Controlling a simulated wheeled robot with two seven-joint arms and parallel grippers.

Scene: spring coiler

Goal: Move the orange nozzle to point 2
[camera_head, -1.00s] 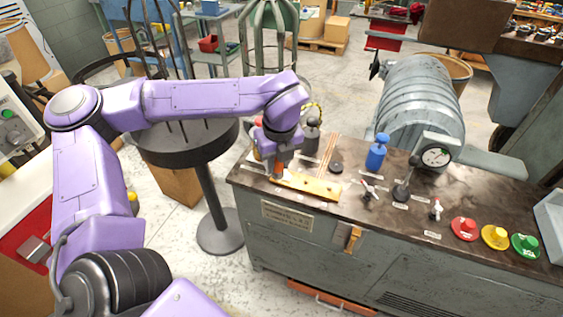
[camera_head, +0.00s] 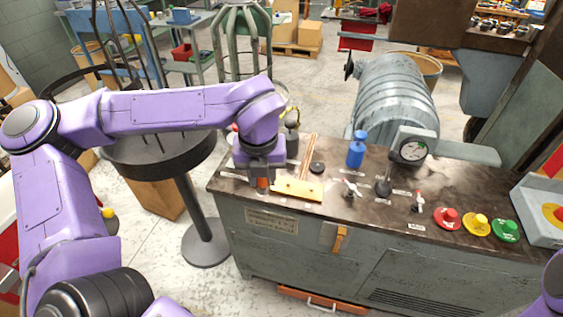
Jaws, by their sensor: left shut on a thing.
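The orange nozzle (camera_head: 262,183) shows as a small orange patch under my left gripper (camera_head: 261,178), at the left end of the yellow plate (camera_head: 300,189) on the bench top. My left gripper points down and is shut on the nozzle. The gripper hides most of the nozzle, and I cannot tell whether its lower end touches the plate or the bench. I cannot make out which mark is point 2. My right gripper is out of view.
Right of the plate are a blue bottle (camera_head: 356,150), small valves (camera_head: 350,189), a gauge (camera_head: 413,150) and red (camera_head: 447,218), yellow (camera_head: 476,226) and green (camera_head: 506,231) buttons. A dark bottle (camera_head: 292,142) and copper rods (camera_head: 308,156) stand behind the plate.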

